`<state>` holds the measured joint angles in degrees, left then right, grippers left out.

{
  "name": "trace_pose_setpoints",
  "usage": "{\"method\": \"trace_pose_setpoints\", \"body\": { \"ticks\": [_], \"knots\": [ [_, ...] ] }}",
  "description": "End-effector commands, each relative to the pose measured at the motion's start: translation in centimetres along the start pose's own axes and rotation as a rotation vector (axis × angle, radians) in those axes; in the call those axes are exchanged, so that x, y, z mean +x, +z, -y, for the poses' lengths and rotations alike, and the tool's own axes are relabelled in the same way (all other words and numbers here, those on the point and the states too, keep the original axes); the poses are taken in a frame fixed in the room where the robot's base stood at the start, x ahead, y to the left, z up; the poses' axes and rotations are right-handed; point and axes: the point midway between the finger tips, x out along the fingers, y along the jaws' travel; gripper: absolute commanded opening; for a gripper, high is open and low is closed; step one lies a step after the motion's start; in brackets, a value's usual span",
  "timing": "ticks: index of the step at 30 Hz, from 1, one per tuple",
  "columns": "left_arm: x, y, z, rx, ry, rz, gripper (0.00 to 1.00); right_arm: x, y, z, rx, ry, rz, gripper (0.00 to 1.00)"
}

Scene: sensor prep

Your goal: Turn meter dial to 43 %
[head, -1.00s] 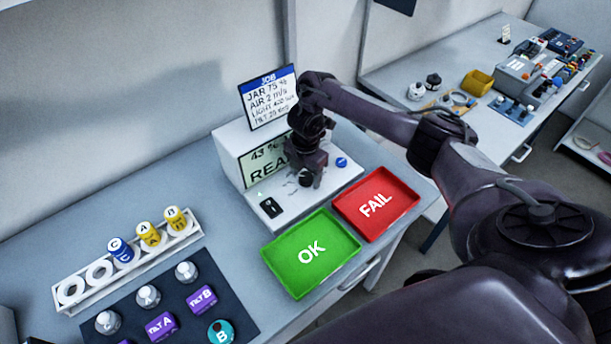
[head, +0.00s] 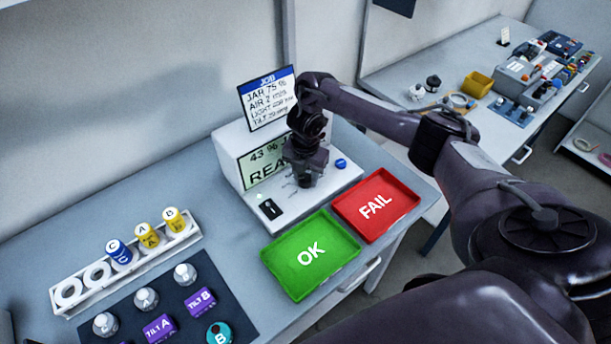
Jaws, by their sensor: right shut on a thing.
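The meter (head: 232,150) is a white box on the bench with a sloped front panel. Its screen (head: 262,163) shows "43 %" and part of a word starting "REA"; my gripper covers the rest. My right gripper (head: 305,183) points down at the panel and is shut on the meter dial, which is mostly hidden under the fingers. A black switch (head: 269,209) is at the panel's left and a blue button (head: 341,163) at its right. My left gripper is out of view.
A green OK tray (head: 284,284) and a red FAIL tray (head: 348,213) lie in front of the meter. A JOB sign (head: 268,96) stands above it. A white rack (head: 66,307) with several jars and a dark mat (head: 239,318) are at left. Bare bench lies between rack and meter.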

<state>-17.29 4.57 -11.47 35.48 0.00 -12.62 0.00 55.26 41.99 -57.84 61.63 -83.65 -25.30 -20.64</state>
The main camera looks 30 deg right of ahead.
Motion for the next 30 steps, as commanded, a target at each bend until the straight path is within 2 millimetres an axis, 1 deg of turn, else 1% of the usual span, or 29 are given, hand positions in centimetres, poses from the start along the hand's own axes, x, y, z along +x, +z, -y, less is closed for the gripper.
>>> {"method": "trace_pose_setpoints", "body": {
  "ticks": [8,9,13,20,23,26,30],
  "knots": [
    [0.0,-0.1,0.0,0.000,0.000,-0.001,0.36,-0.1,0.0,-0.1,-0.008,0.001,0.000,0.14],
    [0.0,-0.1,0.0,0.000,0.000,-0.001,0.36,-0.1,0.0,-0.1,-0.007,0.001,0.000,0.41],
    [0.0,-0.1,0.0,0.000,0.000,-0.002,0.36,-0.1,0.0,0.0,-0.007,0.001,0.000,0.58],
    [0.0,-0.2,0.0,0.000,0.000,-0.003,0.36,0.0,0.0,0.0,-0.007,0.001,0.000,0.59],
    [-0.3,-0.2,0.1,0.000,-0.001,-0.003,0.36,-0.5,0.0,-0.1,-0.008,0.002,0.001,0.59],
    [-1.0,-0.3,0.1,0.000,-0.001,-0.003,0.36,-1.9,0.1,-0.1,-0.009,0.003,0.004,0.59],
    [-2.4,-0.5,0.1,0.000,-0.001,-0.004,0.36,-4.4,0.1,-0.1,-0.009,0.004,0.005,0.59]
  ]
}}
